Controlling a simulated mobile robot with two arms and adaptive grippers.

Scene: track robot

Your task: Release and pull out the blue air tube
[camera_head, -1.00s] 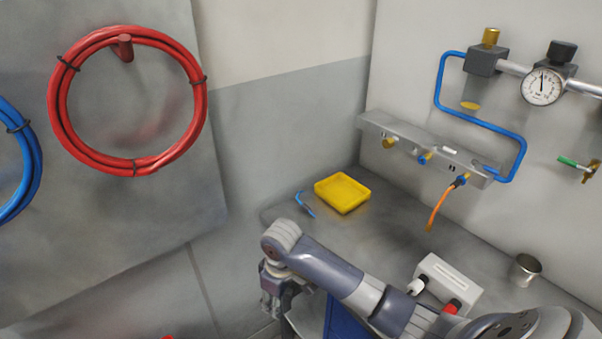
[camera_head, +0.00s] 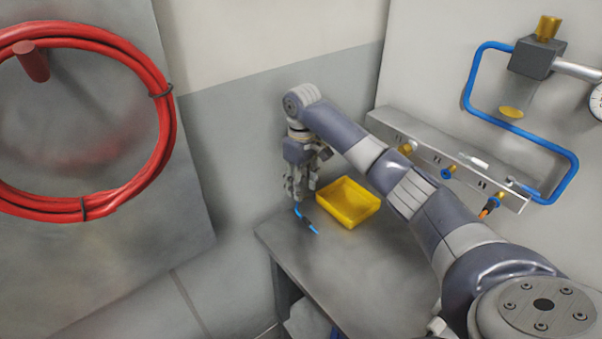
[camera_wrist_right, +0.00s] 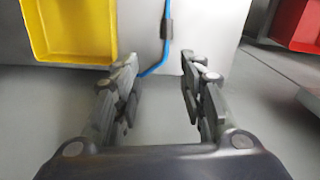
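A short, bent blue tube (camera_head: 313,228) with a dark band around it lies at the left edge of the grey bench, beside the yellow tray. My right gripper (camera_head: 297,195) is just above its near bend. In the right wrist view the gripper (camera_wrist_right: 160,62) is open, and the blue tube (camera_wrist_right: 164,55) shows between and beyond the fingertips; I cannot tell whether they touch it. Another blue tube (camera_head: 467,90) runs on the wall from the dark regulator block (camera_head: 536,57) to the right end of the metal manifold (camera_head: 455,162). My left gripper is out of view.
The yellow tray (camera_head: 348,203) stands right beside the right gripper. A red hose coil (camera_head: 160,130) hangs on the left panel. The bench (camera_head: 350,258) has clear room in front of the tray.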

